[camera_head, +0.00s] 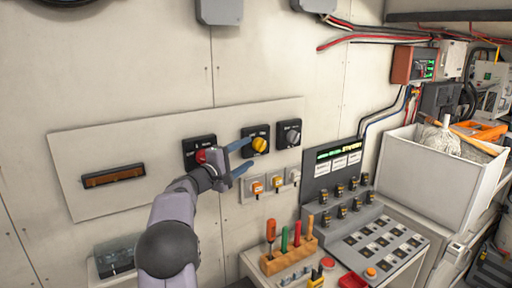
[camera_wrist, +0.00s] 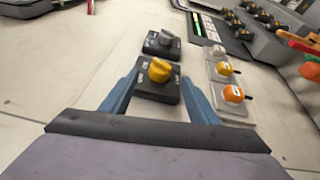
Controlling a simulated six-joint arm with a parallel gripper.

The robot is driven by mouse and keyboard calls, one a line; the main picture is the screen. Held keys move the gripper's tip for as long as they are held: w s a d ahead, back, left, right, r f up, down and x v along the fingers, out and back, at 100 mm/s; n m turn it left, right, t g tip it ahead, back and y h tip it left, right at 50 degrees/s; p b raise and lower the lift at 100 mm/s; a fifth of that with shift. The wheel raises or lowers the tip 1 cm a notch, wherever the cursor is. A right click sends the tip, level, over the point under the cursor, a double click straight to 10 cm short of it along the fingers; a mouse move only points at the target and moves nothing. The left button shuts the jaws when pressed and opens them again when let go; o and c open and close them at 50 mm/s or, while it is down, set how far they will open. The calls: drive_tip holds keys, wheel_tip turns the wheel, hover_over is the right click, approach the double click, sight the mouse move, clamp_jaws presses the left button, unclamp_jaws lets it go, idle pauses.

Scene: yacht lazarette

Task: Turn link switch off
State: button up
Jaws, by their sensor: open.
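A panel (camera_head: 85,197) on the wall carries three dark rotary switches: a red-knobbed one (camera_head: 203,156), a yellow-knobbed one (camera_head: 260,144) and a grey-knobbed one (camera_head: 291,136). Their labels are too small to read, so I cannot tell which is the link switch. My gripper (camera_head: 251,154) is open, with its blue fingers pointing at the yellow switch. In the wrist view the yellow knob (camera_wrist: 160,70) sits between the fingertips (camera_wrist: 163,75), which appear at either side of its dark plate. Contact cannot be told. The grey switch (camera_wrist: 162,43) is just beyond.
Small orange and yellow switches (camera_head: 257,187) sit just below the yellow switch. A grey control console (camera_head: 375,238), a wooden rack of screwdrivers (camera_head: 287,258) and a white bin (camera_head: 425,180) with rope stand at lower right.

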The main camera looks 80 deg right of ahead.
sight(259, 146)
drive_tip(key=p+x, duration=0.3)
drive_tip(key=x, duration=0.2)
drive_tip(key=shift+r+p, duration=0.2)
drive_tip(key=shift+p, duration=0.1)
drive_tip(key=shift+s+d+f+p, duration=0.15)
drive_tip(key=shift+s+d+p, duration=0.1)
drive_tip(key=shift+d+p, duration=0.3)
drive_tip(key=shift+c, duration=0.3)
drive_tip(key=c, duration=1)
